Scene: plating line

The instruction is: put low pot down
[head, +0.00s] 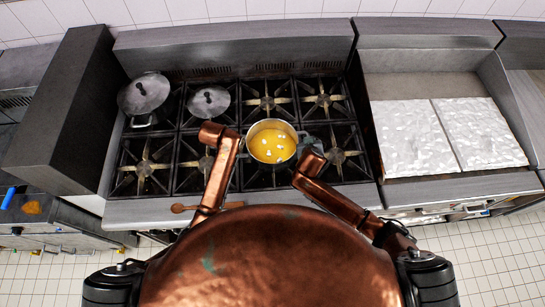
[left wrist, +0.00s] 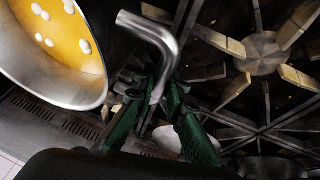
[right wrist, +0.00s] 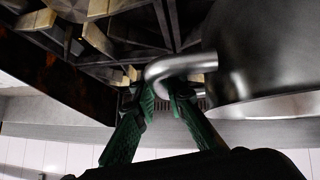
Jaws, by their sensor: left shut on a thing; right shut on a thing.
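The low pot (head: 271,152) is steel and holds yellow liquid with several white bits. It is level over the middle of the stove in the head view; I cannot tell whether its base touches the grate. My left gripper (left wrist: 160,105) is shut on one bent handle (left wrist: 152,32), with the pot (left wrist: 55,75) at upper left of that wrist view. My right gripper (right wrist: 172,100) is shut on the opposite handle (right wrist: 180,64), beside the pot's wall (right wrist: 265,50). In the head view the left fingers are mostly hidden by my arm.
A large lidded pot (head: 145,95) and a smaller lidded pot (head: 208,103) stand on the back left burners. Burners behind (head: 267,103) and right (head: 340,155) are bare. A wooden spoon (head: 182,208) lies at the front edge. A griddle with pale slabs (head: 415,138) is right.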

